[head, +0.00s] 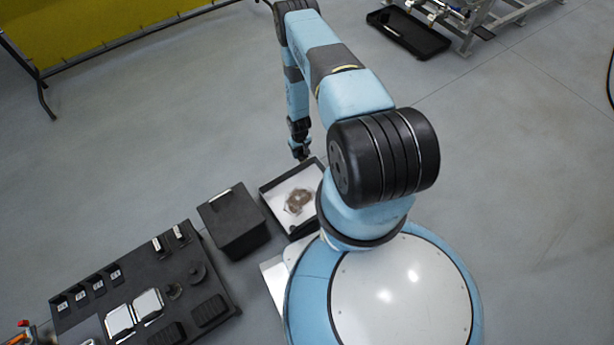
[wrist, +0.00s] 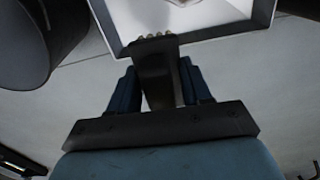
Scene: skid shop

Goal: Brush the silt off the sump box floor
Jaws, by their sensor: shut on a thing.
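The sump box (head: 264,203) is an open dark box with a white floor, beside my base in the head view. A brown silt patch (head: 298,201) lies around the middle of that floor. My gripper (head: 300,152) is at the box's far edge. In the wrist view my gripper (wrist: 160,88) is shut on a dark brush (wrist: 157,72) with pale bristle tips. The bristles overlap the near rim of the sump box (wrist: 215,37) in that view; I cannot tell whether they touch it. The silt is mostly cut off at the top there.
A closed black box (head: 236,225) stands just left of the sump box. A black parts board (head: 215,262) with several items lies at lower left. A black tray (head: 408,35) sits by a metal frame at the top. The grey floor beyond the sump box is clear.

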